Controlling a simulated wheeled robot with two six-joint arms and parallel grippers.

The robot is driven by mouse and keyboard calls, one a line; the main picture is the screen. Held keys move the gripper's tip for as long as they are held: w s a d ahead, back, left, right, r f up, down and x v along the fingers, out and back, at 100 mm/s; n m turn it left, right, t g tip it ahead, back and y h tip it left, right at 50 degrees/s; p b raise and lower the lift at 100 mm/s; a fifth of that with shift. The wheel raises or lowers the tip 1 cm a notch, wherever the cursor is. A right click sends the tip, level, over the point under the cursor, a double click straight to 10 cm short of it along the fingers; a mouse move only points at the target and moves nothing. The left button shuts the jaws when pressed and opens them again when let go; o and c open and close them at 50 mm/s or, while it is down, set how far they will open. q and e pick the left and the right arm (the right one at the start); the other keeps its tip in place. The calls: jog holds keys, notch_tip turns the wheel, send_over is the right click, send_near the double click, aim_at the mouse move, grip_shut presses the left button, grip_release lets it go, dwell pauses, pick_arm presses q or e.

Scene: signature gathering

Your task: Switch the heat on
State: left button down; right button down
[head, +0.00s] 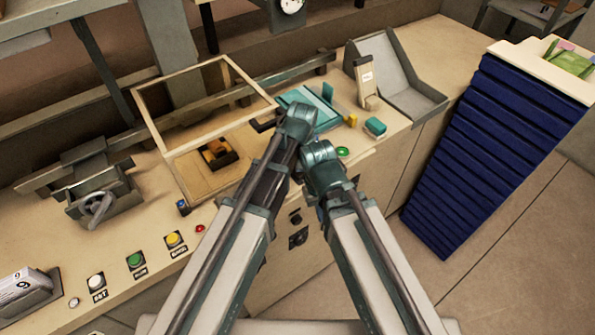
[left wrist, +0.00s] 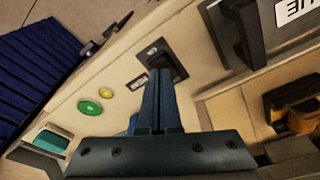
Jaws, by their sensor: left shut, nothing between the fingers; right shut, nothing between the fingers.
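My left gripper (left wrist: 160,95) is shut and empty in the left wrist view. Its fingertips are close to a black switch (left wrist: 180,64) on the pale worktop and overlap its lower edge in the picture; I cannot tell whether they touch it. I cannot read a heat label or tell its setting. In the head view my arms cover this spot and the left fingers are hidden. My right gripper (head: 323,213) is by the worktop's front edge, partly hidden by its arm, with nothing visible in it.
A green button (head: 342,151) and a teal block (head: 375,127) lie right of my arms. A wooden frame (head: 205,105) stands around an orange-brown block (head: 217,152) at left. White, green and yellow buttons line the front left. A blue stack (head: 490,150) stands on the right.

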aim_at(300, 175)
pick_arm(q)
jog(key=shift+f+b, duration=0.85)
jog(key=shift+b, duration=0.05)
dwell(0.8)
jog(key=shift+r, duration=0.1)
notch_tip(300, 175, up, 7)
jog(key=p, duration=0.7)
dwell(0.4)
